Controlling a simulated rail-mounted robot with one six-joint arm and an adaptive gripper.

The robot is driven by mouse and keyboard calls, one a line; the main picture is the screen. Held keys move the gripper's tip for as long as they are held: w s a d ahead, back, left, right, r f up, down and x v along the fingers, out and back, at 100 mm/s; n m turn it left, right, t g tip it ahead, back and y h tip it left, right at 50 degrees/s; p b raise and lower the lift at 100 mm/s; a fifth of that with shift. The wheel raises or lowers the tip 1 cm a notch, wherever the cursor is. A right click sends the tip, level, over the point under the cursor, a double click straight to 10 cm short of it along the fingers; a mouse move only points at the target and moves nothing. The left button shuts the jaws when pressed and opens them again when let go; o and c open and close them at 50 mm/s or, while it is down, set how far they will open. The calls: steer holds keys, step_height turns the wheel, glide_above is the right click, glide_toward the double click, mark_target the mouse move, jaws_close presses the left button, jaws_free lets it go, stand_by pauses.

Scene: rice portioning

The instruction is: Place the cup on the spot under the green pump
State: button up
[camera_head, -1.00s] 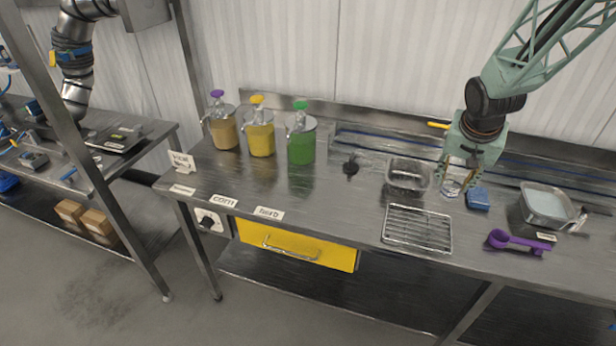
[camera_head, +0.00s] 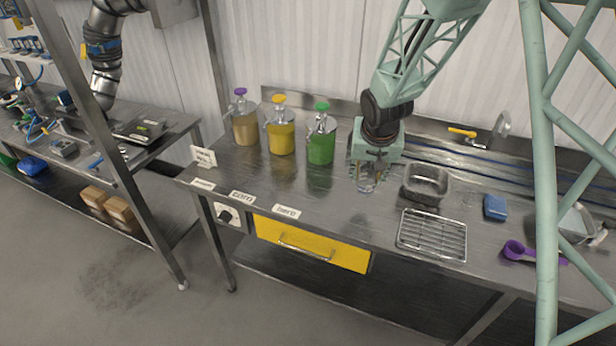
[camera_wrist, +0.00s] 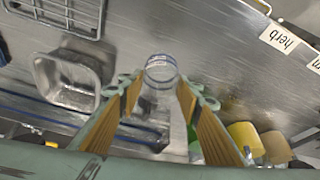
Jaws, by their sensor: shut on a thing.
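The clear cup (camera_wrist: 162,68) is between my gripper's fingers (camera_wrist: 165,92) in the wrist view, its round rim facing the camera. In the head view my gripper (camera_head: 368,180) points down, shut on the cup (camera_head: 367,185), to the right of the green container. Whether the cup touches the table is hard to tell. The green pump (camera_head: 321,107) tops the clear container of green sauce (camera_head: 321,148) at the right end of the pump row. The table in front of it is bare.
Yellow (camera_head: 280,138) and brown (camera_head: 245,129) pump containers stand left of the green one. A metal tray (camera_head: 426,186), wire rack (camera_head: 432,234), blue sponge (camera_head: 495,207) and purple scoop (camera_head: 521,251) lie to the right. The herb label (camera_head: 286,211) is on the table's front edge.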

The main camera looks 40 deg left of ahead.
steer(key=s+a+f+n, duration=0.1)
steer(key=s+a, duration=0.5)
steer(key=a, duration=0.3)
steer(key=shift+s+n+y+p, duration=0.3)
steer(key=shift+s+n+p, duration=0.1)
steer(key=shift+a, duration=0.1)
steer(key=w+a+f+p, duration=0.1)
steer(key=w+a, duration=0.2)
steer(key=a, duration=0.4)
steer(key=w+a, duration=0.4)
steer(key=a, duration=0.3)
steer(key=shift+a+f+p, duration=0.2)
steer(key=shift+f+p, duration=0.15)
steer(key=shift+p, duration=0.05)
steer(key=shift+f, duration=1.7)
steer(key=shift+f, duration=0.15)
steer(key=o, duration=0.4)
steer(key=shift+c, duration=0.2)
steer(key=o, duration=0.5)
steer(key=shift+c, duration=0.2)
